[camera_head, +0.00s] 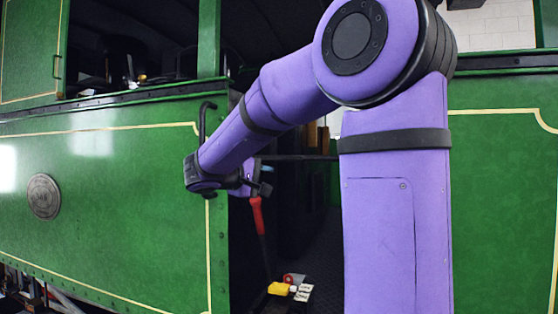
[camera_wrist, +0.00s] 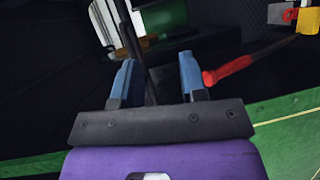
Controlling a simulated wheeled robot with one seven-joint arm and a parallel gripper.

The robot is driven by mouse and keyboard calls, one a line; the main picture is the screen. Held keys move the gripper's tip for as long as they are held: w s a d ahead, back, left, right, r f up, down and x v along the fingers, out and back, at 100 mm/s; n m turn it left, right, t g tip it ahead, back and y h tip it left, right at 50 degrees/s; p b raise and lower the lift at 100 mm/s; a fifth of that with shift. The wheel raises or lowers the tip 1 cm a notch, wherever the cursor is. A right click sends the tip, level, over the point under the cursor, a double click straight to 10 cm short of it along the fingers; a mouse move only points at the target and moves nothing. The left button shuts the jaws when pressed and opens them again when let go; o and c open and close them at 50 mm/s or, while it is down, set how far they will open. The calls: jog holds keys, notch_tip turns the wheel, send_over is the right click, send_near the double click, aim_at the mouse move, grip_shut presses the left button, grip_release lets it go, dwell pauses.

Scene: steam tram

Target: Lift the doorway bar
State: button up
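The dark doorway bar (camera_head: 305,157) runs roughly level across the tram's doorway in the head view, from near my gripper until my arm hides it. In the wrist view, the thin dark bar (camera_wrist: 132,42) passes between the two blue fingers. My gripper (camera_wrist: 158,62) is open, with a clear gap between its fingers, wider than the bar. I cannot tell whether either finger touches the bar. In the head view my gripper (camera_head: 262,178) is at the left side of the doorway, mostly hidden by my wrist.
A red-handled tool (camera_head: 257,215) stands tilted just below my gripper; its red handle (camera_wrist: 228,70) lies right of the fingers in the wrist view. A yellow object (camera_head: 279,289) and small items are on the floor. A black handrail (camera_head: 203,122) and green side panel (camera_head: 120,190) are left.

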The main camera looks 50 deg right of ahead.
aim_at(278, 159)
jog(key=w+d+r+h, duration=0.2)
jog(key=w+r+h, duration=0.15)
jog(key=w, duration=0.25)
jog(key=d, duration=0.3)
jog(key=d+r, duration=0.1)
jog(key=d, duration=0.6)
jog(key=shift+s+d+r, duration=0.1)
jog(key=shift+d+r, duration=0.1)
jog(key=shift+d, duration=0.05)
jog(key=shift+c, duration=0.4)
grip_shut()
